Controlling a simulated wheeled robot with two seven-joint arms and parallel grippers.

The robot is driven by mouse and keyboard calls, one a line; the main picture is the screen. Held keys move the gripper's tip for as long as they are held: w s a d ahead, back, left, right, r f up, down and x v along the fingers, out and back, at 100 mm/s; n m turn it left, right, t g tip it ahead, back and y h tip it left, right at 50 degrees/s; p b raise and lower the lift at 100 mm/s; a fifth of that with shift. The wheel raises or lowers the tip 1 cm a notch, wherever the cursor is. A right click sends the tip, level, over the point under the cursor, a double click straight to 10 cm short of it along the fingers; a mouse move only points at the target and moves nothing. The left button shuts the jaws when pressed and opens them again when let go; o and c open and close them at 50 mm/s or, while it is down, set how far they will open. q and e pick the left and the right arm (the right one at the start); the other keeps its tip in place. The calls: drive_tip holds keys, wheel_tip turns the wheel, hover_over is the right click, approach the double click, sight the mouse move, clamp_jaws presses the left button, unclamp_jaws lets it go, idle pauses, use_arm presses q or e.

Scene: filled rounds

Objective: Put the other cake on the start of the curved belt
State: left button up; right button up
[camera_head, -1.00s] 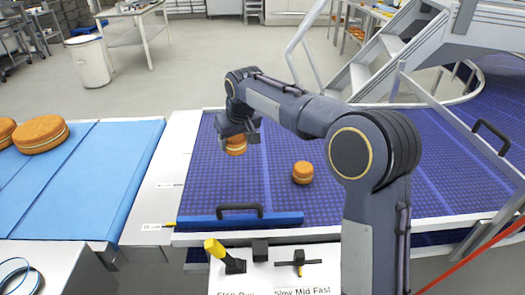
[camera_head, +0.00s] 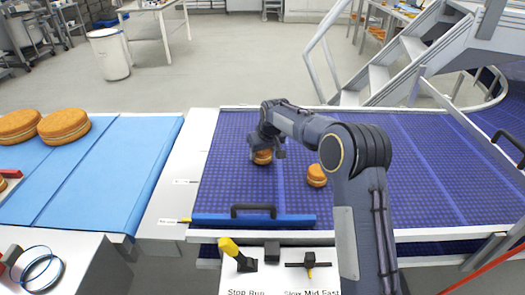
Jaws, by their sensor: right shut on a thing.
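My right gripper (camera_head: 266,146) is shut on a small round orange-brown cake (camera_head: 262,157), over the left part of the dark blue curved belt (camera_head: 420,180). The gripper covers the cake's top. I cannot tell whether the cake touches the belt. A second small cake (camera_head: 316,175) with a pale middle layer stands upright on the belt, to the right of the held one and apart from it. My left gripper is not in view.
Larger layered cakes (camera_head: 63,127) sit on a light blue belt (camera_head: 115,175) at left. A blue bar with a black handle (camera_head: 253,209) lies along the curved belt's front edge. A yellow lever (camera_head: 230,248) stands on a panel in front. Stairs (camera_head: 385,75) rise behind.

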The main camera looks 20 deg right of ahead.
drive_tip(key=shift+f, duration=0.1)
drive_tip(key=o, duration=0.7)
